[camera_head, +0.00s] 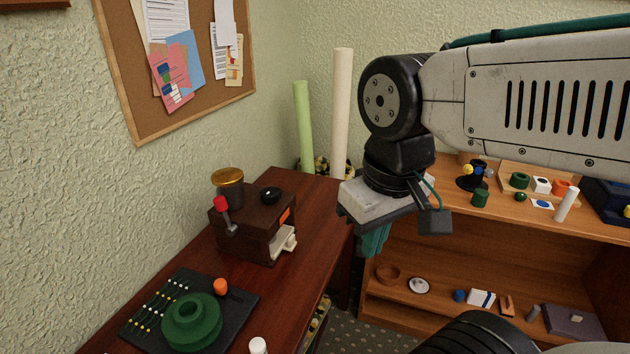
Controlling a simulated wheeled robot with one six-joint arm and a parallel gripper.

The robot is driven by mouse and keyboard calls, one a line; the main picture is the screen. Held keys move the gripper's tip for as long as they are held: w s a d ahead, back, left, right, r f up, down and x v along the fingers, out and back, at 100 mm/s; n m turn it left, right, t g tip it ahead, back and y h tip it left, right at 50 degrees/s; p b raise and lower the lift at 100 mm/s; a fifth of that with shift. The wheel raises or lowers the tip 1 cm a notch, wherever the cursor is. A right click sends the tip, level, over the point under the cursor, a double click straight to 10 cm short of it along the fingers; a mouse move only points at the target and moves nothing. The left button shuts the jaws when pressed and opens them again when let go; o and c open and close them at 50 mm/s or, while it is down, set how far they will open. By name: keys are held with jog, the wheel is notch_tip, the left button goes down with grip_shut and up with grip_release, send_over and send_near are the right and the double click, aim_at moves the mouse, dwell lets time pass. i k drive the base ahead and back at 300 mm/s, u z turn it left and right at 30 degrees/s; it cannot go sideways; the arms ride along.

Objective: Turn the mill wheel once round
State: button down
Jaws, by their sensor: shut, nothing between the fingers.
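A dark brown wooden box, which looks like the mill (262,236), stands on the reddish-brown table. A jar with a gold top (228,180), a round black knob (270,195) and a lever with a red end (223,205) are on it. A cream piece (284,243) sticks out at its lower right. I cannot tell which part is the mill wheel; no large wheel shows on the box. My gripper (374,242) points down to the right of the mill, clear of it, past the table's right edge. Its fingers are shut and empty, partly hidden under the grey hand.
A black board (245,293) with a stepped green ring (192,318), an orange knob and small pegs lies nearer on the table (318,225). A wooden shelf unit (420,255) with several small items stands right. Green and cream rolls stand behind. A pinboard hangs on the wall.

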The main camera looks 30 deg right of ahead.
aim_at(270, 194)
jog(key=u, duration=0.15)
jog(key=k, duration=0.65)
jog(key=u, duration=0.6)
jog(key=k, duration=0.55)
jog(key=z, duration=0.85)
jog(key=i, duration=1.45)
jog(key=u, duration=0.25)
